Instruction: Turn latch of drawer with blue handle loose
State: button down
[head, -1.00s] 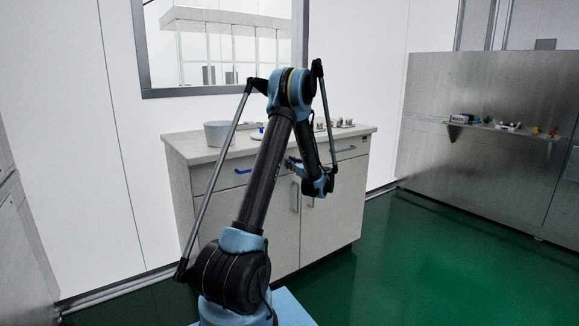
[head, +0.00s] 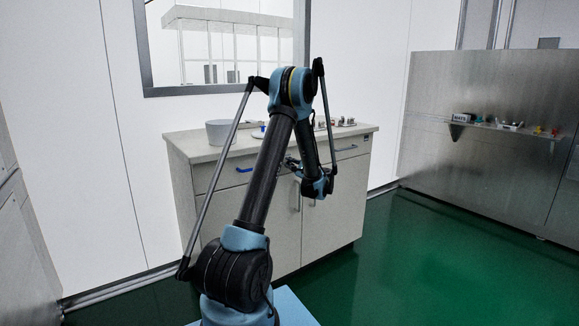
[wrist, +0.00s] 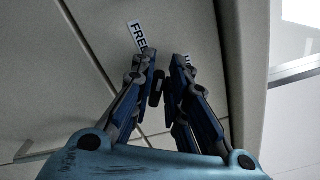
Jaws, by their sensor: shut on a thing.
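The drawer with the blue handle (head: 244,170) is at the upper left of the cabinet front in the head view and looks closed. My gripper (wrist: 162,68) fills the middle of the wrist view, its two fingers angled inward. A small dark latch (wrist: 156,88) sits between the fingers, and they are shut on it. A white label reading FREE (wrist: 138,37) lies beyond the left finger. A second label (wrist: 189,64) is partly hidden by the right finger. In the head view my gripper (head: 292,163) is small at the cabinet front, and my arm hides the latch.
The cabinet's countertop (head: 190,149) holds a grey pot (head: 218,132) and several small items. A metal wall with a shelf (head: 500,128) stands farther right. The green floor (head: 400,260) at right is clear.

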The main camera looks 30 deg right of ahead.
jog(key=n, duration=0.3)
jog(key=f+n, duration=0.1)
jog(key=n, duration=0.1)
jog(key=shift+a, duration=0.3)
jog(key=shift+n, duration=0.3)
jog(key=c, duration=1.7)
grip_release()
jog(key=shift+w, duration=0.1)
jog(key=shift+d, duration=0.1)
jog(key=s, duration=0.8)
jog(key=s+d, duration=0.1)
jog(key=s, duration=0.3)
